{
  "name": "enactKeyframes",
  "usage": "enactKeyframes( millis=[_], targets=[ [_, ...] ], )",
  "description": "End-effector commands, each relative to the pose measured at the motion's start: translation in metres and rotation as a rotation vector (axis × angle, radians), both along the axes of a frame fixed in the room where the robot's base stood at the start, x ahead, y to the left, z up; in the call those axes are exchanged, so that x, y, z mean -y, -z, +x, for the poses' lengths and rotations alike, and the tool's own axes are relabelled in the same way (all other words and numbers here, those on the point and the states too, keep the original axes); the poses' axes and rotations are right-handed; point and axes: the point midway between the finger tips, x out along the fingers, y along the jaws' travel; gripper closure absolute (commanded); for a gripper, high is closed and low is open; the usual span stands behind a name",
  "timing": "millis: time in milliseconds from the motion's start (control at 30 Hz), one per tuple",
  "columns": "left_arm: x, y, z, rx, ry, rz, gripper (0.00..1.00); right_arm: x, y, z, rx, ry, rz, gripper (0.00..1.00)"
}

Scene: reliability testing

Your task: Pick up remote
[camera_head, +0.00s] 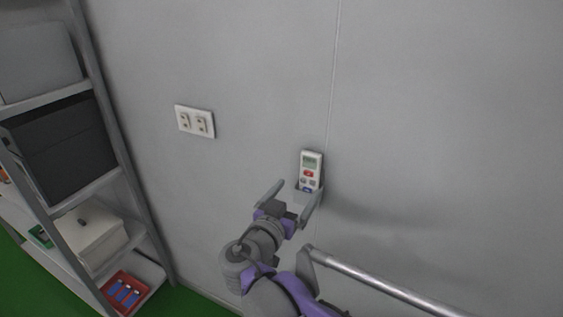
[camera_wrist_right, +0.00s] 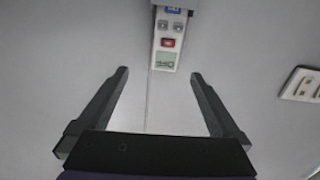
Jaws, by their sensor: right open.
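The remote (camera_head: 310,168) is white with a small screen, a red button and other buttons. It sits upright in a holder (camera_head: 303,196) on the grey wall. My right gripper (camera_head: 294,190) is open and empty, with its fingers pointing toward the wall just below and left of the remote in the head view. In the right wrist view the remote (camera_wrist_right: 170,40) appears upside down at the top, beyond the fingertips of the open gripper (camera_wrist_right: 160,75) and roughly in line with the gap between them. My left gripper is not in view.
A double wall socket (camera_head: 195,121) is left of the remote. A metal shelf rack (camera_head: 112,115) at the left holds a black box (camera_head: 65,150), a white box (camera_head: 92,236) and a red tray (camera_head: 112,284). A metal rail (camera_head: 385,284) runs at the lower right. The wall around the remote is clear.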

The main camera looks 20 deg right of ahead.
Motion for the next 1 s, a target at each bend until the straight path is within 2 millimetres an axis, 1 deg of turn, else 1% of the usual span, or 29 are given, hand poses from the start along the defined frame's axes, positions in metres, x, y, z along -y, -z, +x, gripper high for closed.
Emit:
enactKeyframes(
  millis=[67,133,400,667,900,1000],
  targets=[
    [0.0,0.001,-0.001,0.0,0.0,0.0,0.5,-0.002,-0.004,0.003,0.026,-0.003,-0.007,0.0],
    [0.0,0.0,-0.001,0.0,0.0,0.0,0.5,0.001,-0.006,0.008,0.035,-0.003,-0.011,0.0],
    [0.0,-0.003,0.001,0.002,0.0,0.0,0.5,0.033,-0.007,0.035,0.035,-0.002,-0.009,0.0],
    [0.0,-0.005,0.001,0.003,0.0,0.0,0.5,0.044,-0.007,0.047,0.035,-0.005,-0.008,0.0],
    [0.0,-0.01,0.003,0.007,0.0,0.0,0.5,0.068,-0.01,0.072,0.035,-0.002,-0.009,0.0],
    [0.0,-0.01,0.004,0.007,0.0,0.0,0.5,0.075,-0.009,0.078,0.035,-0.004,-0.008,0.0]
  ],
)
